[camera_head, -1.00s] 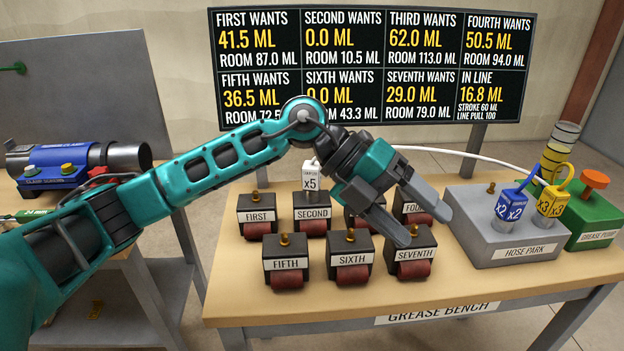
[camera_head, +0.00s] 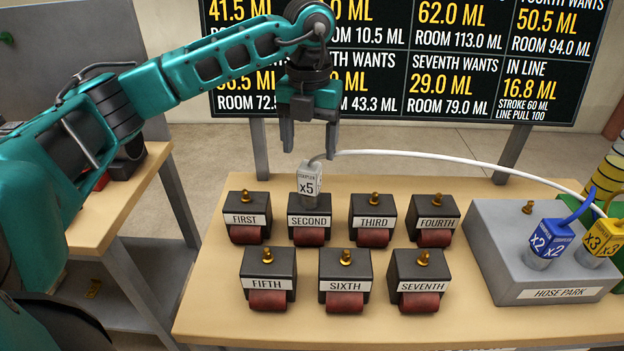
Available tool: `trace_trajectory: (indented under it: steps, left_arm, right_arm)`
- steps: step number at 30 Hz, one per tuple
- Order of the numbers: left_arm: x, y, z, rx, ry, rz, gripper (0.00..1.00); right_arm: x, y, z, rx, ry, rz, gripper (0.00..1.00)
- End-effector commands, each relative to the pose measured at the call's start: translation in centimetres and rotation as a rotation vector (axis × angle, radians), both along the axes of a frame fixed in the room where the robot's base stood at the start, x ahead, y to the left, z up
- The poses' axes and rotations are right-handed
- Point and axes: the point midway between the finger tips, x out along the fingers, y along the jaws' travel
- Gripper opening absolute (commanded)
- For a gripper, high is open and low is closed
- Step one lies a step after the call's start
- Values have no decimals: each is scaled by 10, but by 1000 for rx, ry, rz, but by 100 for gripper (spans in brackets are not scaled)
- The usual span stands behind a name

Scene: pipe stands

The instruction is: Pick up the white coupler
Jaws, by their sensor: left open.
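The white coupler (camera_head: 309,181), marked x5, stands upright on top of the block labelled SECOND (camera_head: 309,222) in the back row. A white hose (camera_head: 440,157) runs from its top to the right. My left gripper (camera_head: 309,138) points down above the coupler, its two fingers apart, one on each side of the coupler's top as seen here. The fingertips look a little above the coupler and nothing is between them. My right gripper is not in view.
Blocks FIRST (camera_head: 247,219), THIRD (camera_head: 373,218) and FOURTH (camera_head: 433,220) share the back row; FIFTH, SIXTH and SEVENTH (camera_head: 419,276) stand in front. Blue (camera_head: 547,241) and yellow (camera_head: 601,240) couplers sit on the grey hose park (camera_head: 500,245). The bench front (camera_head: 400,322) is clear.

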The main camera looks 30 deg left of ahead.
Motion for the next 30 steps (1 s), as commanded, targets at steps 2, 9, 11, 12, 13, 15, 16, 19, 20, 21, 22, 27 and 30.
trace_trajectory:
  steps: [2, 9, 11, 12, 13, 15, 16, 19, 20, 21, 22, 27, 30]
  left_arm:
    - [0, 0, -15, 0, 2, -1, 70]
    - [1, 1, -34, 0, 1, -1, 70]
    - [2, 2, -40, -2, 2, 1, 70]
    - [3, 3, -46, -1, 3, 1, 70]
    - [4, 3, -51, -1, 2, 1, 70]
    - [6, 5, -62, 0, 2, 0, 70]
    - [6, 5, -67, -1, 2, -1, 70]
    - [6, 4, -77, -2, 0, -1, 70]
    - [6, 5, -79, -1, 0, -1, 70]
    - [6, 5, -81, -1, 0, -1, 70]
    - [6, 5, -82, -1, -1, -2, 70]
    - [6, 4, -82, -1, -1, -2, 70]
    - [6, 4, -82, -2, -2, -2, 64]
  right_arm:
    - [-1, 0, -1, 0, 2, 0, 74]
    - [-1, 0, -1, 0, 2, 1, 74]
    - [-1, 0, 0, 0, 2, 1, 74]
    - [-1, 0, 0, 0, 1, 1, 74]
    - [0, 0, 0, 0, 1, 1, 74]
    - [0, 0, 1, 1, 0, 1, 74]
    - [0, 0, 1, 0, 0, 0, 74]
    - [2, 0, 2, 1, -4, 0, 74]
    - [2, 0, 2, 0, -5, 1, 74]
    - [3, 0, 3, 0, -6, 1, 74]
    - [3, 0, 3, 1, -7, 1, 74]
    - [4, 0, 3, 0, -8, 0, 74]
    - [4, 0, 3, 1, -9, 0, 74]
